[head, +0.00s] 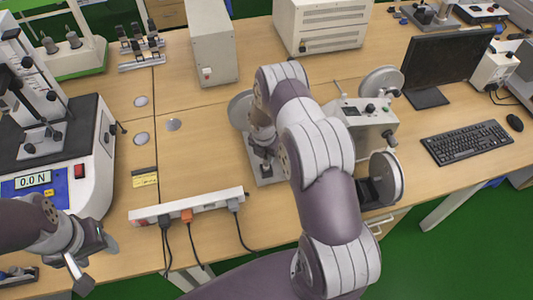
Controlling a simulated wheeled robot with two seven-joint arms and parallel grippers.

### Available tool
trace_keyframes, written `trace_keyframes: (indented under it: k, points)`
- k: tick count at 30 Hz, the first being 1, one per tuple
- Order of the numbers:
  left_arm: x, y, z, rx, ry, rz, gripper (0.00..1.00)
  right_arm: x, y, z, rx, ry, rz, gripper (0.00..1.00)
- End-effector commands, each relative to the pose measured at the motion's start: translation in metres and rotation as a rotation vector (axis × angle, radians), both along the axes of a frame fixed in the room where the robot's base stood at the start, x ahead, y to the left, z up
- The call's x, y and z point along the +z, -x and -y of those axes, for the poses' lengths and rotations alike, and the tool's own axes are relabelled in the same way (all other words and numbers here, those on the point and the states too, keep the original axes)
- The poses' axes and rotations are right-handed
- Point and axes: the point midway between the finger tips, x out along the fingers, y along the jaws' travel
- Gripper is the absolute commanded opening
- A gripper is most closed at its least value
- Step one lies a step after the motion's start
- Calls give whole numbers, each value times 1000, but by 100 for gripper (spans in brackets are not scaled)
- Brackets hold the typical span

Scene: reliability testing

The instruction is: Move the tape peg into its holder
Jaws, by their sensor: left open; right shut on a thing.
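My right arm reaches over the middle of the bench and its gripper (264,163) points down at a small grey metal base (270,181). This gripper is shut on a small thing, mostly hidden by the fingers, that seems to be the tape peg. A grey disc (239,108) stands just behind the gripper, partly covered by my arm. Right of my arm is a light grey tester (362,122) with a disc at its back (381,82) and another at its front (386,178). Which part is the peg's holder I cannot tell. My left gripper (95,262) is open and empty at the lower left.
A power strip (188,207) with several cables lies along the front edge. A force tester (60,170) reading 0.0 N stands at the left. A monitor (436,62) and keyboard (466,142) are at the right. White boxes (212,42) stand behind. Bench left of the disc is mostly clear.

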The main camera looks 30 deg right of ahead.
Motion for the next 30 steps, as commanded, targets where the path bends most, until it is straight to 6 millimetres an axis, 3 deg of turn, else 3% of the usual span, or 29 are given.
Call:
trace_keyframes:
  k: [11, 12, 14, 20, 23, 24, 30]
  points:
    - [-2, 0, 0, 0, 0, 0, 57, -2, 0, 0, 0, 0, 1, 0]
    - [-2, 0, 0, 0, 0, 0, 57, -2, 0, 0, 0, 0, 1, 35]
    - [-2, 0, 0, 0, 0, 0, 57, -2, 0, 0, 0, 0, 1, 55]
    - [-2, 0, 0, 0, 0, 0, 57, -2, 0, 0, 0, 0, 0, 55]
    - [-2, 0, 0, 0, 0, 0, 57, -2, 0, 0, 0, 0, 0, 81]
    - [-2, 0, 0, 0, 0, 0, 57, -2, 0, 0, 0, 0, 0, 85]
    - [-2, 0, 0, 0, 0, 0, 57, -2, 0, 0, 0, 0, 0, 85]
